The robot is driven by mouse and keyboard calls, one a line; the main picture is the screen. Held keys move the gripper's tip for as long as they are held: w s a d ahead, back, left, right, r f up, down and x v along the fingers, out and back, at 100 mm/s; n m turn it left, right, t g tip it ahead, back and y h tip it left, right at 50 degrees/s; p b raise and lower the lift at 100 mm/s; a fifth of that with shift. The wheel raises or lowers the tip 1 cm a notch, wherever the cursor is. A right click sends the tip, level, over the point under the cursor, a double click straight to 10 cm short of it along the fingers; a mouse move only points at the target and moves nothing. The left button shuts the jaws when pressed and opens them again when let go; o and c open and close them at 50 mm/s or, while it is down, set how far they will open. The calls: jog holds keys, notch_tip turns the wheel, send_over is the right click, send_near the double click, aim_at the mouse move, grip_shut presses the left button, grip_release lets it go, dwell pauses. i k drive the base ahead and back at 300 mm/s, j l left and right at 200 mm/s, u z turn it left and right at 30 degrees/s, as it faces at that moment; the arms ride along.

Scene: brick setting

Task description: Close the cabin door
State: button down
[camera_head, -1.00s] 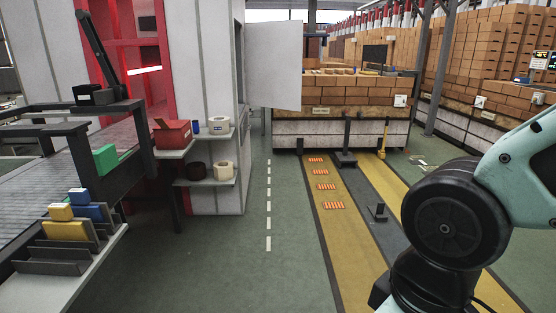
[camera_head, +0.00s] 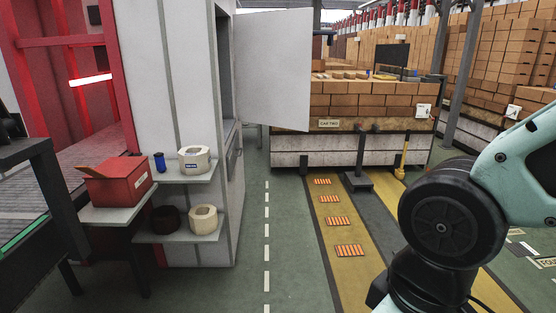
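The cabin door (camera_head: 274,68) is a pale grey-white panel in the upper middle of the head view. It stands open, swung out to the right from the tall pale cabin (camera_head: 190,85). A dark opening (camera_head: 225,65) shows at the cabin's edge beside the door. My arm shows at the right edge, teal with a black joint. My gripper is outside the view, so its state and its distance from the door do not show.
Shelves on the cabin's near side hold a red box (camera_head: 120,184), a blue cup (camera_head: 160,162) and tape rolls (camera_head: 195,158). A cart of bricks (camera_head: 365,100) stands behind the door. Green floor (camera_head: 225,290) with a dashed white line is clear ahead.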

aim_at(273, 50)
jog(key=i, duration=1)
jog(key=i+z, duration=0.1)
jog(key=i, duration=0.9)
jog(key=i+u, duration=0.1)
jog(key=i, duration=0.6)
jog(key=i+l+u, duration=0.1)
jog(key=i, duration=0.6)
